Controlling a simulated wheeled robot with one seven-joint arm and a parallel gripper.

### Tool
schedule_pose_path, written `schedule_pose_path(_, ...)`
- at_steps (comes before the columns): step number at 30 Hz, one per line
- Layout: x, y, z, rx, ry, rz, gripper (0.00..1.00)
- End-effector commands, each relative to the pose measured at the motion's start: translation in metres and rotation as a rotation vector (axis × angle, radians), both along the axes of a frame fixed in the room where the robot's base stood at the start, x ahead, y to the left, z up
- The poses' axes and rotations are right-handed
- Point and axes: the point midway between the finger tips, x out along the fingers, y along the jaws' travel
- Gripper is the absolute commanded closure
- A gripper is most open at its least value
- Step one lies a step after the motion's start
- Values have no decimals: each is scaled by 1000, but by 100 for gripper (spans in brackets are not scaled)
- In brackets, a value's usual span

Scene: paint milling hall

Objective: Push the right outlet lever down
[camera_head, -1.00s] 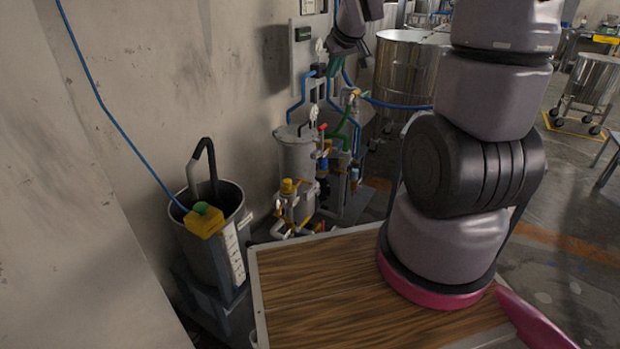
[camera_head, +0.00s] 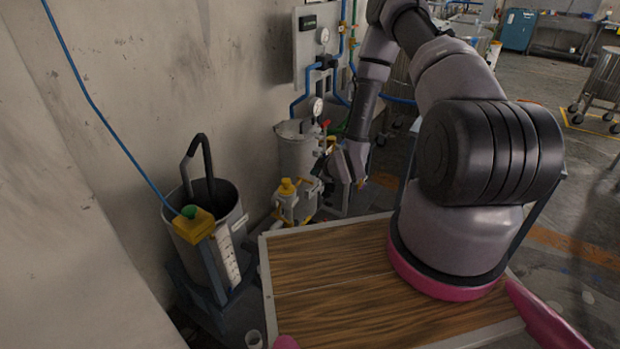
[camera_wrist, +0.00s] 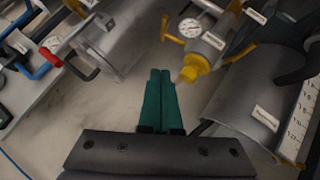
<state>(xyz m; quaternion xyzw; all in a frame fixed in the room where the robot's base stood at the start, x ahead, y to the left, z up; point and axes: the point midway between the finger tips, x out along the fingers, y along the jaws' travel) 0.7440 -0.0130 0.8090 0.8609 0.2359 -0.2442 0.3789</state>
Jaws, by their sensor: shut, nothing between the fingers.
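My gripper (camera_wrist: 160,100) shows in the wrist view as two green fingers pressed together, empty. In the head view my gripper end (camera_head: 342,166) hangs beside the grey vessel (camera_head: 298,150) and partly hides the valves behind it. A red lever (camera_wrist: 50,57) with blue fittings lies left of the fingers in the wrist view; red also shows in the head view (camera_head: 325,124). A black lever (camera_wrist: 86,70) sits nearer the fingers, by a grey cylinder (camera_wrist: 118,45). I cannot tell which is the right outlet lever. No contact with a lever shows.
A yellow-capped fitting (camera_wrist: 194,68) with yellow bars is right of the fingers; it also shows in the head view (camera_head: 288,187). A grey bucket (camera_head: 212,215) with a scale stands left. A gauge panel (camera_head: 318,40) is on the wall. A wood-topped surface (camera_head: 335,285) is in front.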

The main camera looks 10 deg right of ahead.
Motion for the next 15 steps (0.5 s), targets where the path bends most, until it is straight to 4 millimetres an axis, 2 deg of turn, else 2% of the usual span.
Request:
schedule_pose_path(3, -3, 3, -8, -4, -10, 11, 100)
schedule_pose_path(7, 6, 6, -15, -5, -13, 12, 100)
schedule_pose_path(15, 48, 18, -47, -4, -12, 11, 100)
